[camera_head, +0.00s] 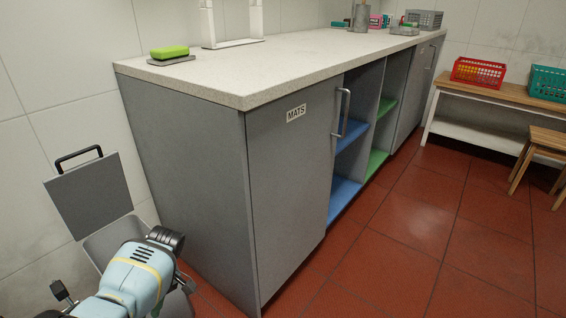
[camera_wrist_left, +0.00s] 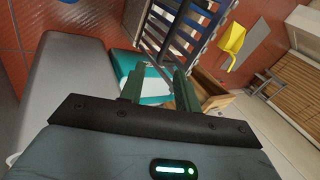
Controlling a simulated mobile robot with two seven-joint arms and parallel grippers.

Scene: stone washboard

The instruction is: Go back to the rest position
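My left gripper (camera_wrist_left: 160,85) shows in the left wrist view with its two dark green fingers apart. No object is visibly held between them; a teal and white thing (camera_wrist_left: 152,90) lies in the background behind the gap. In the head view part of my left arm, pale blue with a yellow band, shows at the bottom left beside the counter's end; its fingers cannot be made out there. My right gripper is in neither view.
A grey cabinet (camera_head: 290,190) with a stone worktop (camera_head: 270,65) fills the middle. A grey bin (camera_head: 92,195) with a black handle stands at left near my arm. A wooden bench (camera_head: 490,98) bears a red basket (camera_head: 478,73) and teal basket (camera_head: 547,83). Red floor (camera_head: 415,225) is clear.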

